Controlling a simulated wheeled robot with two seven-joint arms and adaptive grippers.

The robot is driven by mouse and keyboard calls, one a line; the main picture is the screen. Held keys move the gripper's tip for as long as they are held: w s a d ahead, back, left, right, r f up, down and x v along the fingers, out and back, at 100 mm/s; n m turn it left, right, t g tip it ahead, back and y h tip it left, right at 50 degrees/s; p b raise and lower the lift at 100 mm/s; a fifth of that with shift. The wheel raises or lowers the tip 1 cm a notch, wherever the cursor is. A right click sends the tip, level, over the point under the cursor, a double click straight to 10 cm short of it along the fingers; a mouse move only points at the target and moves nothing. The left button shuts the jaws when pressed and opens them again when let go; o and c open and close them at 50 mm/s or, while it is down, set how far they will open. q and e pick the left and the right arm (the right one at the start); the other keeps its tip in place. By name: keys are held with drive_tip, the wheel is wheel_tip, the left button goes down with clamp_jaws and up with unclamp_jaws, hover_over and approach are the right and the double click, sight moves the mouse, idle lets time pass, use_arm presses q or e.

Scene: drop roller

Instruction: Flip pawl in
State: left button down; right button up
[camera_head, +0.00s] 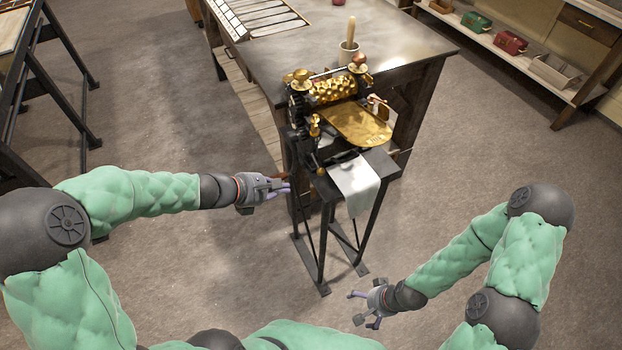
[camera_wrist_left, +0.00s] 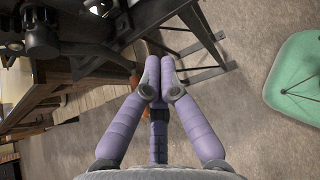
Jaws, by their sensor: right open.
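The pawl cannot be made out for certain. A black and brass roller machine (camera_head: 335,92) stands on a narrow dark-legged stand, with dark gear parts (camera_head: 297,106) along its left side. My left gripper (camera_head: 287,187) is beside the stand's left side, below those gears. In the left wrist view its purple fingers (camera_wrist_left: 160,66) come together at the tips. A reddish-brown piece (camera_head: 278,176) is right by these fingers; I cannot tell whether they touch it. My right gripper (camera_head: 362,307) is low in front of the stand, fingers spread, open and empty.
A brass plate (camera_head: 358,124) and a hanging white cloth (camera_head: 355,185) are on the machine's front. A large grey-topped table (camera_head: 400,40) stands behind, with a cup (camera_head: 347,55) on it. Shelves (camera_head: 545,70) line the back right. Floor is free at both sides.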

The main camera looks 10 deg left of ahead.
use_arm(q)
drive_tip(key=b+x, duration=0.4)
drive_tip(key=x, duration=0.6)
drive_tip(key=shift+s+f, duration=0.1)
drive_tip(key=shift+s, duration=0.05)
drive_tip(key=r, duration=0.1)
drive_tip(key=d+r, duration=0.1)
drive_tip(key=r, duration=0.2)
drive_tip(key=shift+w+d+p, duration=0.25)
drive_tip(key=shift+w+p, duration=0.05)
